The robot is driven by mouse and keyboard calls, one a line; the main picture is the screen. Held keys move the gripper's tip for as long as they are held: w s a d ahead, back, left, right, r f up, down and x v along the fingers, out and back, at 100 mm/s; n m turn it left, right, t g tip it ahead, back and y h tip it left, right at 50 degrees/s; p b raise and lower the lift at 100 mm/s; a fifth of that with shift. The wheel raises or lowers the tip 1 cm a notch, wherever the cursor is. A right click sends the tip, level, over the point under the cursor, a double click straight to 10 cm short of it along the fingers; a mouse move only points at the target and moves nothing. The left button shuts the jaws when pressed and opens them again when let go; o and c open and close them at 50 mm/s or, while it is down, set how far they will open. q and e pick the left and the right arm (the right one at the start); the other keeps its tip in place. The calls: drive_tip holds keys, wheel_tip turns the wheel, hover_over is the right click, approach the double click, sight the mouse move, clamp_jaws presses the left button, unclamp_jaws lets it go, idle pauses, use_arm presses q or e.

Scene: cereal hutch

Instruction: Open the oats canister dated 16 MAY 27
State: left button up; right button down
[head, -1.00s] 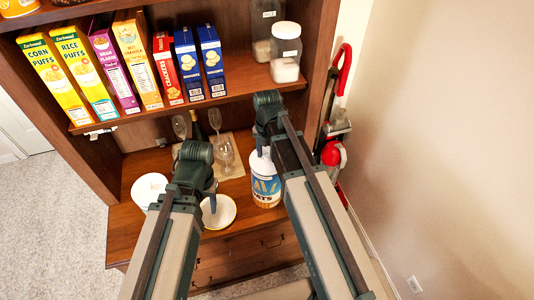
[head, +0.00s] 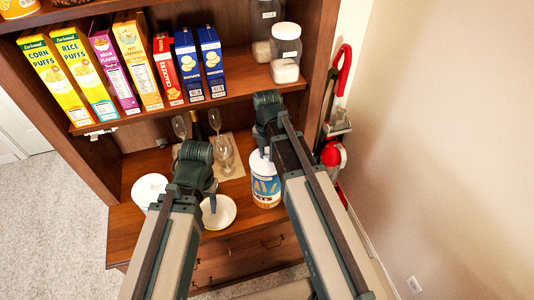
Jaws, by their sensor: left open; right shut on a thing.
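A white and blue oats canister (head: 266,190) stands upright on the hutch counter; part of it is hidden behind my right arm. No date can be read on it. My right gripper (head: 267,152) is at the top of the canister, shut on what looks like its white lid (head: 259,163); the grip itself is mostly hidden. I cannot tell whether the lid is apart from the canister. My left gripper (head: 211,203) is open and empty, pointing down in front of a white bowl, left of the canister.
The white bowl (head: 222,215) and another white vessel (head: 149,188) stand on the counter (head: 128,215). Stemmed glasses (head: 224,155) stand behind.

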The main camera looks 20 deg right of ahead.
sight(267, 157)
use_arm(q)
drive_tip(key=shift+r, duration=0.15)
use_arm(e)
drive_tip(key=shift+r, duration=0.15)
drive_tip(key=shift+r+p, duration=2.4)
drive_tip(key=shift+p, duration=0.1)
use_arm(q)
wheel_tip(267, 157, up, 5)
drive_tip(key=shift+f, duration=0.15)
drive_tip(key=shift+s, duration=0.1)
use_arm(e)
drive_tip(key=shift+s+f, duration=0.1)
